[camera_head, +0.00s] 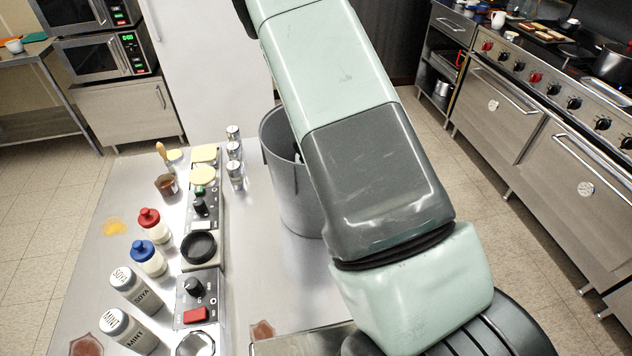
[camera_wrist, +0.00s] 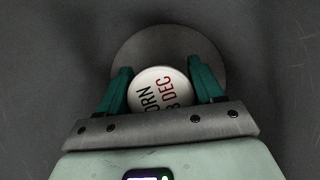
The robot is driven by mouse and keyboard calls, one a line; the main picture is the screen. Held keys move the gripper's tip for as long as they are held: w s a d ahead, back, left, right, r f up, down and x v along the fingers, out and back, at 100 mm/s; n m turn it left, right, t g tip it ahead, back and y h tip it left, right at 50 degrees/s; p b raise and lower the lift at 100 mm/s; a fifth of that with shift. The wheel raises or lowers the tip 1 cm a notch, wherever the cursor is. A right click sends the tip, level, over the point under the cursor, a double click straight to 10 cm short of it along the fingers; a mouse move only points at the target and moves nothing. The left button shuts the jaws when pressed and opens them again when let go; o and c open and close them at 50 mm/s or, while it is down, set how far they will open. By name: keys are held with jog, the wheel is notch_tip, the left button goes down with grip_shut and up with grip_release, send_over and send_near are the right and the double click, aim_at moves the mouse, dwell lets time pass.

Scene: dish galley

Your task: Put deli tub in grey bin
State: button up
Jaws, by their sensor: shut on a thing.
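The grey bin (camera_head: 278,165) stands on the steel counter, partly hidden behind my arm in the head view. In the wrist view the bin's dark grey inner wall (camera_wrist: 45,50) surrounds my gripper, and its round bottom (camera_wrist: 165,42) shows beyond. My gripper (camera_wrist: 160,82) has its two green fingers on either side of the deli tub (camera_wrist: 158,92), shut on it. The tub shows a round white lid with black and red lettering, partly cut off by the gripper body. The gripper and tub are hidden in the head view. I cannot tell whether the tub touches the bottom.
Several metal shakers (camera_head: 234,150) stand just left of the bin. Red-capped (camera_head: 149,222) and blue-capped (camera_head: 148,258) bottles, and soya (camera_head: 135,290) and mint (camera_head: 128,330) containers, stand along the counter's left. Control boxes (camera_head: 200,285) lie between them and the clear strip before the bin.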

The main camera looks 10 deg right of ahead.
jog(key=shift+f, duration=2.1)
jog(key=shift+f, duration=0.1)
jog(key=o, duration=1.2)
